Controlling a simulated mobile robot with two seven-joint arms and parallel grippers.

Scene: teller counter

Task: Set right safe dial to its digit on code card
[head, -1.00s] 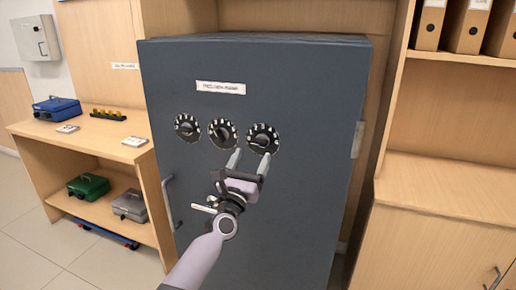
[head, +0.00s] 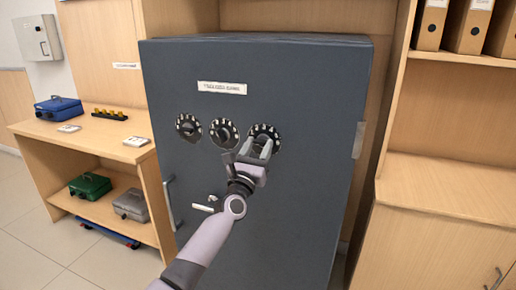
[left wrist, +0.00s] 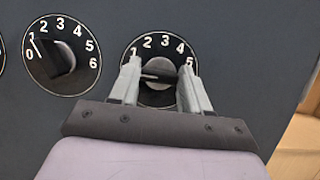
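The right safe dial (head: 272,132) is the rightmost of three round black dials on the front of the dark grey safe (head: 300,200). In the left wrist view, digits 1 to 5 show on the right dial (left wrist: 155,42); its lower part is hidden. Its white mark appears to point left, below the 1. My left gripper (head: 257,146) is at this dial, its two fingers apart on either side of the knob (left wrist: 158,73). I cannot tell whether they touch it. No code card can be read. My right gripper is out of view.
The safe handle (head: 170,203) is at lower left.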

